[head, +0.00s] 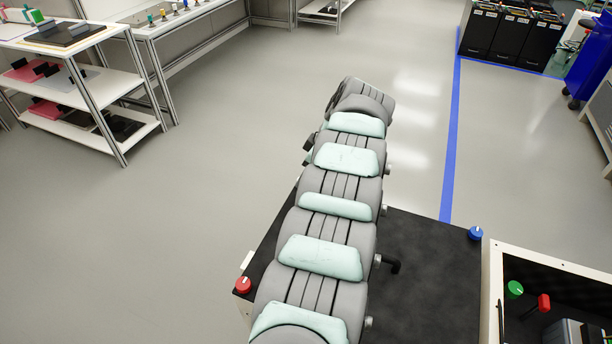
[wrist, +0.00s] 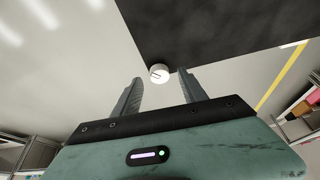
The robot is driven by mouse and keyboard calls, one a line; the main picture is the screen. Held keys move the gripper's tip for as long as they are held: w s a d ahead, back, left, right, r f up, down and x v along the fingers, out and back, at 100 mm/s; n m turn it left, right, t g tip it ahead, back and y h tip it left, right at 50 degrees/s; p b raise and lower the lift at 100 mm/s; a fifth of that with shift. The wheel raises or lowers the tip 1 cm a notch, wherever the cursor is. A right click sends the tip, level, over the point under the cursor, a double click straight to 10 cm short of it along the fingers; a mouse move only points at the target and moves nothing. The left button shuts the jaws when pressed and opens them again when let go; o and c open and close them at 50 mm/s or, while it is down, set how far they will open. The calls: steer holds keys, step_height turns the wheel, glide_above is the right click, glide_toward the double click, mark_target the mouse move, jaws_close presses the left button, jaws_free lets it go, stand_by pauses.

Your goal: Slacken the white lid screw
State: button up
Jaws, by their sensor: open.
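The white lid screw (wrist: 159,73) is a small round white knob with a dark mark on its face. It sits at the corner of the black lid (wrist: 215,30) in the wrist view. My gripper (wrist: 162,79) is open, its two fingers apart on either side of the screw in the picture. The screw shows between the fingertips, and I cannot tell whether either finger touches it. In the head view the black lid (head: 430,290) lies under my arm, which hides the white screw and my gripper.
A red knob (head: 243,285) and a blue knob (head: 475,232) sit at other lid corners. A black handle (head: 390,264) stands on the lid. A box at right holds a green knob (head: 515,289) and a red one (head: 544,302). Open floor lies beyond.

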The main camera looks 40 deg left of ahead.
steer(key=s+p+v, duration=0.1)
steer(key=p+v, duration=0.1)
steer(key=v, duration=0.6)
steer(key=shift+w+d+r, duration=0.2)
steer(key=shift+w+r, duration=0.15)
steer(key=shift+w, duration=0.15)
